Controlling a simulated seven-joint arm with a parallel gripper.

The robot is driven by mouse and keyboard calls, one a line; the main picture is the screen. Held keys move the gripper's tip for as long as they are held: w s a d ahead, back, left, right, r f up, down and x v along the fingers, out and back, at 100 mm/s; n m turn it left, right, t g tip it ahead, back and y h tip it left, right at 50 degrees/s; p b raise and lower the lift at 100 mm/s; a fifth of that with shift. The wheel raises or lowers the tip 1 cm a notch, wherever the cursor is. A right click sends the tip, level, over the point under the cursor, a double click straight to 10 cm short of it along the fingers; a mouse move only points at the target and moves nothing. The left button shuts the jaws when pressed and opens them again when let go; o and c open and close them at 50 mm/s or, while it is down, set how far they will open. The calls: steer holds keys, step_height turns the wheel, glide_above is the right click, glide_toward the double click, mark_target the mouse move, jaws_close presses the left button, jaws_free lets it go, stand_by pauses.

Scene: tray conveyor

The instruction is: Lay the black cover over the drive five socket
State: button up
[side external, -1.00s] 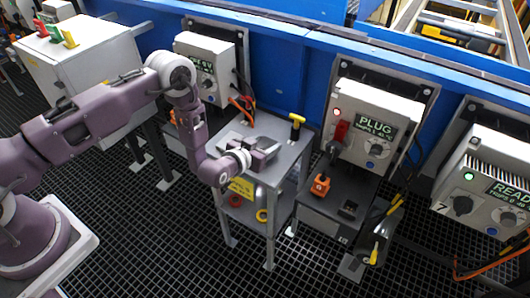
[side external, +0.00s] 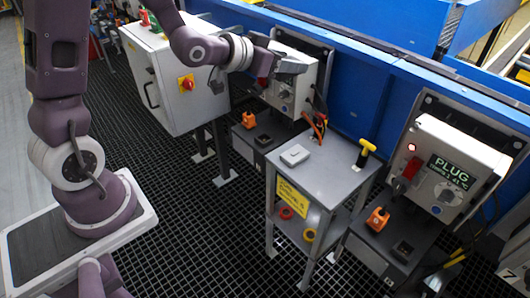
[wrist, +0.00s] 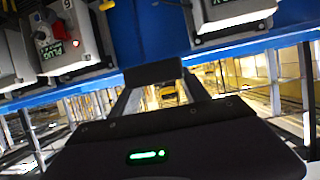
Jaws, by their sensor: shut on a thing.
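My gripper (side external: 292,64) is raised in front of the left drive box (side external: 286,92) and points right, hiding that drive's display. In the wrist view the gripper (wrist: 155,85) is shut on a dark block, which looks like the black cover (wrist: 152,72), between its fingertips. In the side view I cannot make out the cover clearly. Below the left drive is a dark pedestal with an orange piece (side external: 249,120) and a small black recess (side external: 263,140). I cannot tell which part is the drive five socket.
Another drive (side external: 445,172) reads PLUG, with a red light and red switch. A white cabinet (side external: 180,85) is at left. Open grid floor lies in front.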

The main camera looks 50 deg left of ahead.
steer(key=s+f+m+h, duration=0.1)
steer(key=s+m+h, duration=0.15)
steer(key=s, duration=0.25)
steer(key=w+a+f+n+y, duration=0.2)
steer(key=w+a+f, duration=1.05)
steer(key=f, duration=0.35)
steer(key=shift+n+y, duration=0.65)
steer(key=a+f, duration=0.2)
steer(key=f, duration=0.4)
steer(key=w+a+f, duration=0.1)
steer(key=a+f, duration=0.1)
steer(key=f, duration=0.5)
steer(key=w+a+f, duration=0.1)
steer(key=a+f, duration=0.1)
steer(key=f, duration=0.4)
steer(key=shift+w+a+f, duration=0.1)
steer(key=shift+a+f, duration=0.1)
steer(key=shift+a, duration=0.15)
steer(key=shift+f, duration=0.45)
steer(key=shift+f, duration=0.6)
steer(key=o, duration=1.4)
steer(key=shift+o, duration=0.2)
